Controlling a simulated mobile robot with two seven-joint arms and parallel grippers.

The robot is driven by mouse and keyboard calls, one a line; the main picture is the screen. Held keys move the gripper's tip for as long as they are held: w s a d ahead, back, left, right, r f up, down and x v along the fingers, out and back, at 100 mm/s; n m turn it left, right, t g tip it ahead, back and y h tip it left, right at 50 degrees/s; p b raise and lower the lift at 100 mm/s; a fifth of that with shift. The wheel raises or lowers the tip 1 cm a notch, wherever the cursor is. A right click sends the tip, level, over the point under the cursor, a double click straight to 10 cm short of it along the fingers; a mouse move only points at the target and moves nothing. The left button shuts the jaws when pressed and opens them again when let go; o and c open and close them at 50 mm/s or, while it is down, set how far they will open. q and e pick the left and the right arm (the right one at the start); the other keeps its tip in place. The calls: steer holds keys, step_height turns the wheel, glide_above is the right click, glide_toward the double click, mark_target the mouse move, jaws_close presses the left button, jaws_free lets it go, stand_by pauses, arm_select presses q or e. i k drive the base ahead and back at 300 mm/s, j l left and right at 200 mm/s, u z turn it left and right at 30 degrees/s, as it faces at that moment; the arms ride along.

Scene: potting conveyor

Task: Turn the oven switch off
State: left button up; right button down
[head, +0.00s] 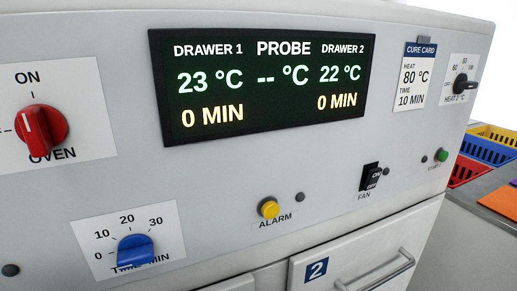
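The oven switch (40,131) is a red rotary knob on a white plate at the left of the grey panel in the head view. Its raised grip and white line point up, slightly left, toward the ON label (27,78). The OVEN label (52,154) is below it, partly covered by the knob. A tick shows at the knob's left; any label beyond it is cut off by the picture's edge. Neither gripper is in view, and nothing touches the switch.
A display (262,85) reads 23 °C and 22 °C, both 0 MIN. Below the switch is a blue timer knob (136,249). A yellow alarm button (270,208), black fan switch (370,177) and green button (441,155) sit rightward. Drawer 2's handle (375,274) protrudes below. Crates (485,152) stand at right.

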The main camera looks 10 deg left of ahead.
mark_target(42, 127)
steer(key=k+j+u, duration=0.1)
steer(key=j, duration=0.25)
steer(key=k+j+u, duration=0.1)
steer(key=k+j, duration=0.3)
steer(key=j, duration=0.3)
steer(key=l+u, duration=0.7)
steer(key=u, duration=0.25)
